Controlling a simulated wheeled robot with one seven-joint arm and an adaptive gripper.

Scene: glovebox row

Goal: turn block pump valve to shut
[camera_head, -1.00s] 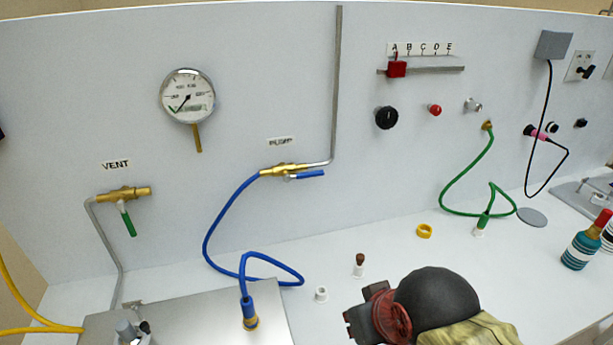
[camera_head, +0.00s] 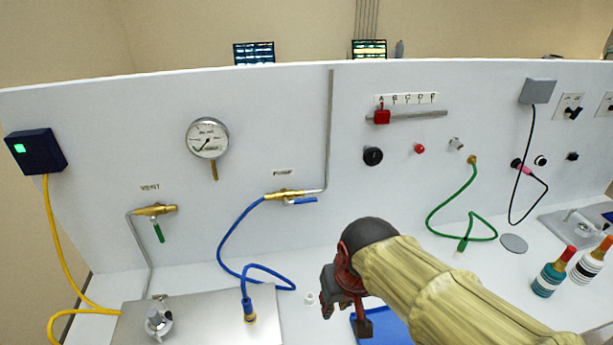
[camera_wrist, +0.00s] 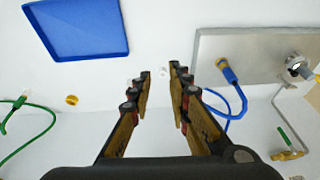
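The pump valve (camera_head: 285,195) is a brass body under the PUMP label on the white panel. Its blue handle (camera_head: 302,201) lies nearly level, along the pipe, pointing right. A blue hose (camera_head: 236,229) runs from its left end down to a fitting on the metal block (camera_head: 200,312). My gripper (camera_head: 340,290) is below and right of the valve, in front of the panel and apart from it. In the wrist view my gripper (camera_wrist: 160,85) has its fingers spread with nothing between them. The pump valve is not clearly visible in the wrist view.
The vent valve (camera_head: 153,210) with a green handle (camera_head: 158,232) is at the left. A gauge (camera_head: 207,138) hangs between them. A blue tray (camera_head: 385,328) lies beneath my arm. Bottles (camera_head: 553,272) stand at the right. A small white ring (camera_head: 310,298) lies near my gripper.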

